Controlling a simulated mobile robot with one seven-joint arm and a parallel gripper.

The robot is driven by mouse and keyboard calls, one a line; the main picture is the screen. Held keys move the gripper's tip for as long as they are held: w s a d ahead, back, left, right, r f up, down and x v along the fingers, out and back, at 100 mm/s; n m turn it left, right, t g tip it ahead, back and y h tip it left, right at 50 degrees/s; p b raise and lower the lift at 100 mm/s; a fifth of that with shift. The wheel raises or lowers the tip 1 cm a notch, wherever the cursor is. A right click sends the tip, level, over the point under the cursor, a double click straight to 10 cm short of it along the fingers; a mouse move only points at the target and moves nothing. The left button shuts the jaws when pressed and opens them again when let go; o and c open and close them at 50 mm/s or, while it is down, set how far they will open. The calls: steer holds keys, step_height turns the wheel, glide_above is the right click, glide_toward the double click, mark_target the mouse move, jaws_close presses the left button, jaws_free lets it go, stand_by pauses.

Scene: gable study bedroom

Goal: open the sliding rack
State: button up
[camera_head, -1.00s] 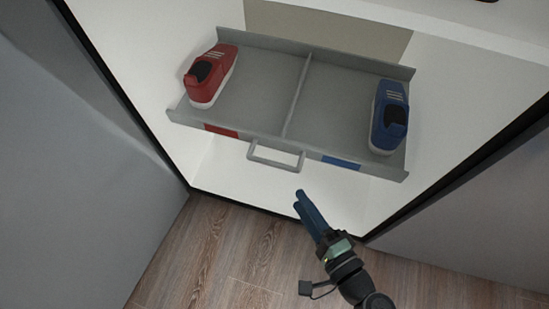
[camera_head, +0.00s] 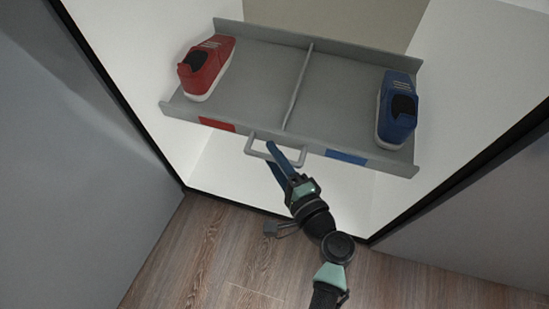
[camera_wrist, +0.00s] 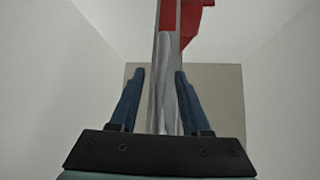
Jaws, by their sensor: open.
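The grey sliding rack (camera_head: 250,85) sits inside the white cabinet, with a divider down its middle. Its bar handle (camera_head: 262,158) is on the front edge, between a red label (camera_head: 217,124) and a blue label (camera_head: 346,157). A red shoe (camera_head: 206,68) stands in the left compartment and a blue shoe (camera_head: 397,110) in the right one. My gripper (camera_head: 272,153) is open, with its blue fingertips at the handle. In the wrist view, the gripper (camera_wrist: 158,95) has its fingers on either side of the grey handle or rack edge (camera_wrist: 166,80); contact is not clear.
White cabinet walls (camera_head: 140,95) stand on both sides, with black front edges. A grey panel (camera_head: 85,170) is at the left and another at the right. The wooden floor (camera_head: 225,245) in front is clear.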

jaws_close()
stand_by(1.4)
